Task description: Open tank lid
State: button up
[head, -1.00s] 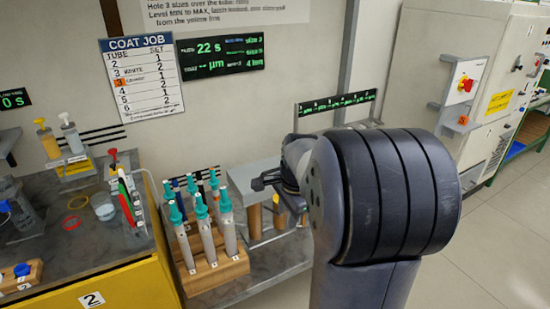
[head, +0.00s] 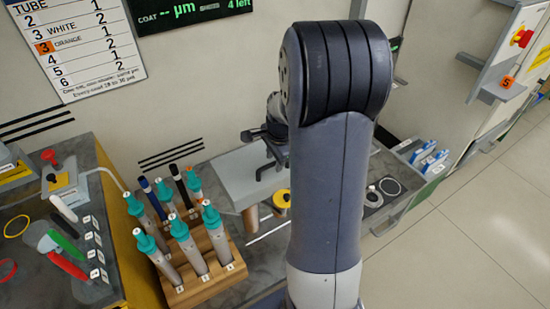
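No part is clearly marked as the tank or its lid. A flat grey plate (head: 235,180) on the bench, left of my arm, may be the lid; I cannot be sure. A brown cylinder (head: 251,219) shows below its front edge. My gripper (head: 258,155) is a small dark shape over the plate's right part, partly hidden by my own arm. I cannot tell whether it touches the plate, or whether its fingers are apart. No held object can be made out.
A wooden rack (head: 205,284) with several teal-capped tubes stands in front of the plate. A holder with coloured pens (head: 64,243) is at the left. A yellow ring-shaped part (head: 282,199) sits beside my arm. Clear floor (head: 470,230) lies at right.

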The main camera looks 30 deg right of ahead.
grip_shut()
dwell(0.3)
dwell(0.3)
